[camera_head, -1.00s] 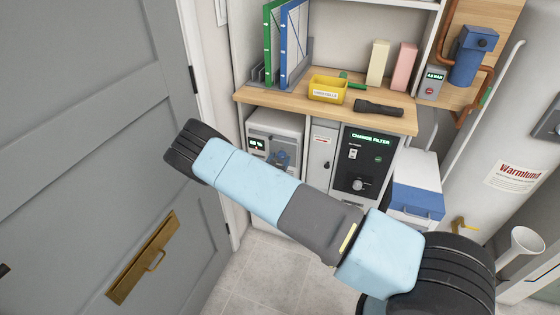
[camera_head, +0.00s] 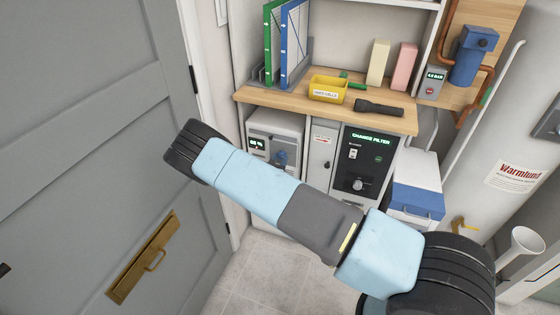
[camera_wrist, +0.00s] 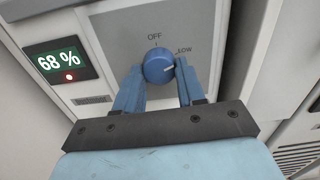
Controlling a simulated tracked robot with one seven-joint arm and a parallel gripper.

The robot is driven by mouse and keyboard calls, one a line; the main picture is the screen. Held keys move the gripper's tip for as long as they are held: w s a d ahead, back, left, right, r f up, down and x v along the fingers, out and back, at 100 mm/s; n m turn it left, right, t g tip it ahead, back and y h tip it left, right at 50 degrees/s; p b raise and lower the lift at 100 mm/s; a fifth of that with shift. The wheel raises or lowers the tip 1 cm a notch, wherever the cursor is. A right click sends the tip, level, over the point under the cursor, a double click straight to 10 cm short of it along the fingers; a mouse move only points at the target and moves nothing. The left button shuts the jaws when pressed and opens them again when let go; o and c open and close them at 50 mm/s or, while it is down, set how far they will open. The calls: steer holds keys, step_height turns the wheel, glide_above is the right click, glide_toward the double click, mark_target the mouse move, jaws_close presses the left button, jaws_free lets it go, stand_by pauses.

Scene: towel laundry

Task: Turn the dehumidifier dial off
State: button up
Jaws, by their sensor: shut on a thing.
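The dehumidifier (camera_head: 272,123) is a white unit under the wooden counter, left of centre in the head view. In the wrist view its grey panel (camera_wrist: 205,22) carries a round blue dial (camera_wrist: 157,64). OFF is printed above the dial and LOW to its upper right. The dial's white mark points right, a little below LOW. A green display (camera_wrist: 57,62) reads 68 %, with a red light under it. My gripper (camera_wrist: 160,72) has its blue fingers on either side of the dial and is shut on it. My arm hides the unit's lower front in the head view.
A grey door (camera_head: 80,120) stands close on the left. A black CHANGE FILTER panel (camera_head: 364,160) and a blue-and-white box (camera_head: 415,185) are right of the unit. The counter (camera_head: 300,107) above holds a yellow bin (camera_head: 327,90) and a flashlight (camera_head: 378,107).

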steer(key=n, duration=1.1)
steer(key=shift+n, duration=1.2)
steer(key=shift+s, duration=0.1)
steer(key=o, duration=1)
steer(key=shift+o, duration=0.2)
steer(key=v, duration=1.3)
steer(key=shift+s, duration=0.35)
